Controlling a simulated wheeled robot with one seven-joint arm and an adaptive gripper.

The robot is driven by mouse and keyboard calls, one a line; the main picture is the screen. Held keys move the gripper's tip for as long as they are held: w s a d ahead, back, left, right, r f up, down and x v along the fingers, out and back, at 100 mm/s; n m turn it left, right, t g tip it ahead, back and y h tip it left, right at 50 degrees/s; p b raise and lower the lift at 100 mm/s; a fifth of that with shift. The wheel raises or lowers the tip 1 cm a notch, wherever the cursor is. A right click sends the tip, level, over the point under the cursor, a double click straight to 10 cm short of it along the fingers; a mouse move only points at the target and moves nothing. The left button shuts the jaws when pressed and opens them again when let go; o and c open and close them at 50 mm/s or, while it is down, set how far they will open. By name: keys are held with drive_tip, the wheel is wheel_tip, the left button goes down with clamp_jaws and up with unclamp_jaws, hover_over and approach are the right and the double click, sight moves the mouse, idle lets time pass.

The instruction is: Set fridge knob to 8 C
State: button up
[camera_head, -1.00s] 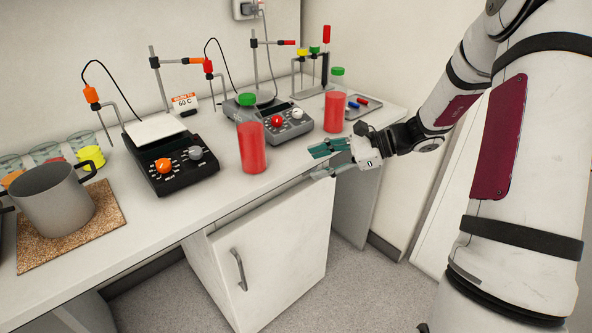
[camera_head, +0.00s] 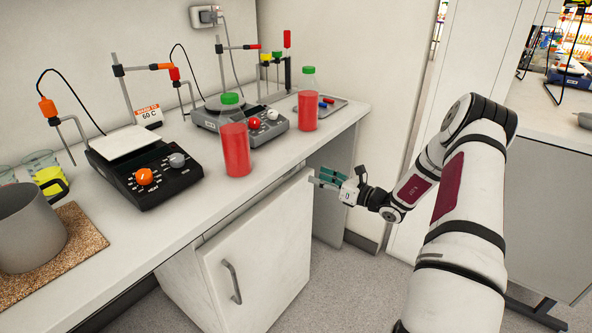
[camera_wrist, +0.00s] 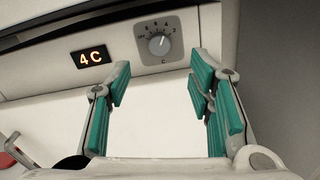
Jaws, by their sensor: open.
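The fridge knob (camera_wrist: 159,43) is a round grey dial on a square grey plate with markings around it, at the upper middle of the wrist view. Its pointer is tilted up and right; the small markings are too blurred to read surely. A dark display (camera_wrist: 90,57) left of it reads 4 C in lit digits. My gripper (camera_wrist: 160,75) is open and empty, with one teal-padded finger on each side below the knob, apart from it. In the head view my gripper (camera_head: 328,180) is at the bench's front edge, near the white cabinet's door (camera_head: 270,245). The knob is hidden there.
The bench top (camera_head: 165,228) above holds two red-filled bottles (camera_head: 235,150) (camera_head: 308,105), a black hotplate (camera_head: 150,185), a grey hotplate (camera_head: 245,130) and a grey pot (camera_head: 28,232). The door has a grey handle (camera_head: 232,282). Floor shows right of the cabinet.

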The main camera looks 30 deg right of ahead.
drive_tip(key=x, duration=0.9)
drive_tip(key=shift+w+a+b, duration=0.1)
drive_tip(key=shift+w+b, duration=0.2)
drive_tip(key=shift+b, duration=0.1)
clamp_jaws()
